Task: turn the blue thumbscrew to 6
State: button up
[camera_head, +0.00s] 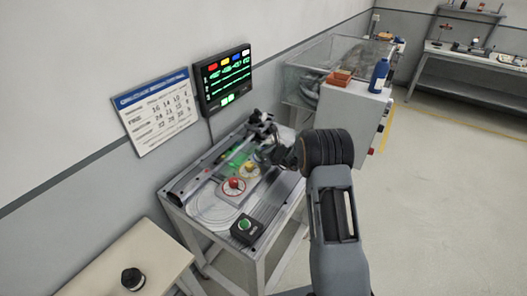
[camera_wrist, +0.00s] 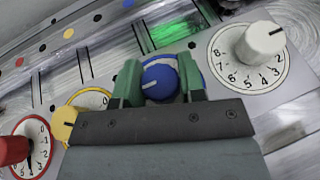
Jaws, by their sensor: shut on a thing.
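The blue thumbscrew (camera_wrist: 160,76) shows in the middle of the wrist view, with a short white mark on its left side. My gripper (camera_wrist: 160,84) is shut on it, one green finger on each side. Most of the blue thumbscrew's dial is hidden behind the fingers, so I cannot read which number the mark meets. In the head view my gripper (camera_head: 268,155) is over the ring track table, and the arm hides the blue thumbscrew there.
A white knob (camera_wrist: 260,43) with a numbered dial stands to the right, a yellow knob (camera_wrist: 64,123) and a red knob (camera_wrist: 14,150) to the left. A lit display (camera_head: 224,77) and a printed board (camera_head: 156,110) hang on the wall. A black box with a green button (camera_head: 245,225) sits at the table's front.

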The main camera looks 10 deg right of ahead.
jog(key=n+g+y, duration=0.2)
jog(key=n+y, duration=0.1)
jog(key=shift+f+n+g, duration=0.1)
jog(key=shift+n+g, duration=0.2)
jog(key=shift+n+g+y+b, duration=0.6)
jog(key=shift+n+g+y, duration=0.3)
jog(key=shift+n+g, duration=0.1)
jog(key=o, duration=0.9)
jog(key=shift+o, duration=0.2)
jog(key=b+v, duration=0.2)
jog(key=v, duration=1.1)
jog(key=shift+d, duration=0.35)
